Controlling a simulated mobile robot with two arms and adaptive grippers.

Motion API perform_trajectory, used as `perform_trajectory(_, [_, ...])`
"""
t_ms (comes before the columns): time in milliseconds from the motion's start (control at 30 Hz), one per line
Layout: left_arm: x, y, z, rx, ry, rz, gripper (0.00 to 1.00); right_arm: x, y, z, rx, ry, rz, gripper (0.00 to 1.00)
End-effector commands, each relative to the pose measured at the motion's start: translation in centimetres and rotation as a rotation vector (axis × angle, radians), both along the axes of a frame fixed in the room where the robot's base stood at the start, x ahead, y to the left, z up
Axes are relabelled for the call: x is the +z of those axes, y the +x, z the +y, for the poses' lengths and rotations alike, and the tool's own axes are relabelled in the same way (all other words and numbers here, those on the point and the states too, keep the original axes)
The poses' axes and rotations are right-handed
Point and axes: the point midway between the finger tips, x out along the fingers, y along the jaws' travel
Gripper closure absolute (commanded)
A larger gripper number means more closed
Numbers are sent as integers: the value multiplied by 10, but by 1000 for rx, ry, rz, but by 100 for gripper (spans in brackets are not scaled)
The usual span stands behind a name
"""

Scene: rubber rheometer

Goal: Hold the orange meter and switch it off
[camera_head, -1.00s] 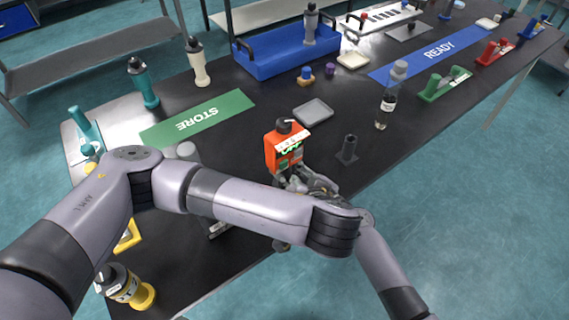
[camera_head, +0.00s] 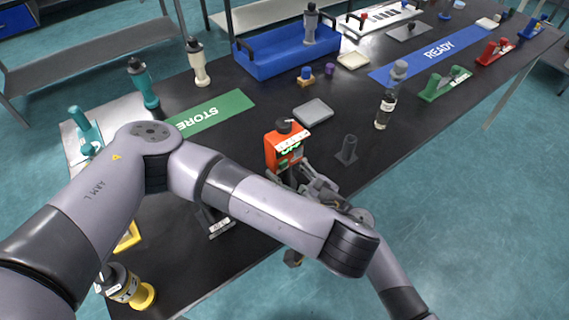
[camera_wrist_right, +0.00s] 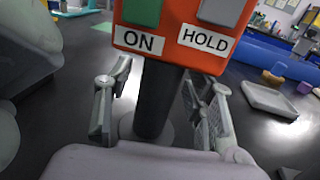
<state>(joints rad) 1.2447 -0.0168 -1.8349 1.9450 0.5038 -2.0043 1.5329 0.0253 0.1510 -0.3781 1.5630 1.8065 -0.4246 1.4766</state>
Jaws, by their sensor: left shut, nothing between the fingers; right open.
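The orange meter (camera_head: 271,148) stands upright on the black table, with a dark knob on top. In the right wrist view the meter (camera_wrist_right: 180,38) shows a green key above an ON label and a grey key above a HOLD label. Its dark post (camera_wrist_right: 158,98) is between the fingers of my open right gripper (camera_wrist_right: 158,112), with gaps on both sides. In the head view my right gripper (camera_head: 315,184) is just below and right of the meter, partly behind my left forearm. My left gripper (camera_head: 293,258) is shut and empty, mostly hidden under that forearm.
A small grey tray (camera_head: 313,108) and a dark peg stand (camera_head: 346,150) are near the meter. A clear bottle (camera_head: 385,110) stands to the right. The blue tray (camera_head: 270,66) is behind. My left forearm crosses the table's front. A yellow-based container (camera_head: 143,294) is at front left.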

Motion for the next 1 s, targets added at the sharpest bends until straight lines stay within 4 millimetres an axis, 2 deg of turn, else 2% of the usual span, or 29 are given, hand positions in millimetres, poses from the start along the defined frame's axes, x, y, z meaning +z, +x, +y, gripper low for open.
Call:
perform_trajectory(367, [0, 0, 0, 0, 0, 0, 100, -1, -4, -5, -1, -1, 1, 48])
perform_trajectory(467, [0, 0, 0, 0, 0, 0, 100, -1, -14, -14, -1, -1, 2, 48])
perform_trajectory(800, [0, 0, 0, 0, 0, 0, 100, -1, -64, -65, 0, -2, 2, 48])
perform_trajectory(1000, [0, 0, 0, 0, 0, 0, 100, -1, -80, -82, -1, -1, 1, 48])
